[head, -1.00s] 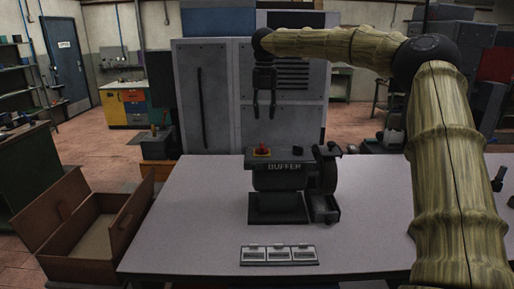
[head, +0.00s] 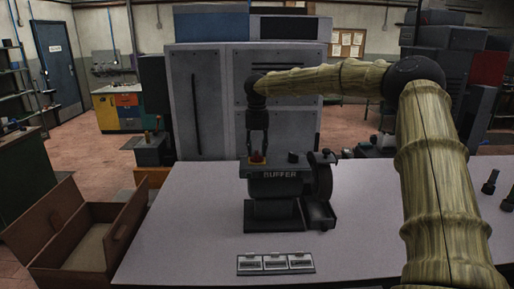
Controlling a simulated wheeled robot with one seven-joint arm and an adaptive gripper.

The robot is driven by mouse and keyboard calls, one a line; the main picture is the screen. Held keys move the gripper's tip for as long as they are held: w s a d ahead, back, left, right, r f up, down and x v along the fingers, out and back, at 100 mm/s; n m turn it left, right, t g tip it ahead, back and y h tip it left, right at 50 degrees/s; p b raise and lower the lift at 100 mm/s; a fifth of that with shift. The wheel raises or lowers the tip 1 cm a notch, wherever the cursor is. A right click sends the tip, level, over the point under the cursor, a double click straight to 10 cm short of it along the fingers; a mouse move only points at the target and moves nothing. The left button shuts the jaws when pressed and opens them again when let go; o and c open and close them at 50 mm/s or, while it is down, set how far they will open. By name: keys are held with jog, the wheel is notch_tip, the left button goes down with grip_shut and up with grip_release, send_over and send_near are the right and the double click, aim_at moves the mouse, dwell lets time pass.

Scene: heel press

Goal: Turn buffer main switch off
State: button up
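The buffer (head: 275,190) is a dark bench machine on the grey table, with "BUFFER" lettered on its front. A red button (head: 257,157) on a yellow base sits at the left of its top panel, and a black knob (head: 293,157) sits to the right. Neither control is readably marked as the main switch. My gripper (head: 258,152) points down over the red button, its two fingers apart and empty, one to each side of the button in this view. Whether the fingers touch the button or panel cannot be told.
A dark wheel (head: 322,177) is on the buffer's right side. A plate with three labelled parts (head: 276,263) lies on the table (head: 180,230) in front. A brown open box (head: 50,260) stands at left. A grey cabinet (head: 195,110) stands behind.

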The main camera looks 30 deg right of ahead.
jog(key=shift+f, duration=0.55)
grip_shut()
jog(key=shift+n, duration=0.3)
jog(key=n+p, duration=0.1)
jog(key=n, duration=0.3)
jog(key=shift+r, duration=0.1)
jog(key=shift+n+p, duration=0.65)
jog(key=shift+n, duration=1.35)
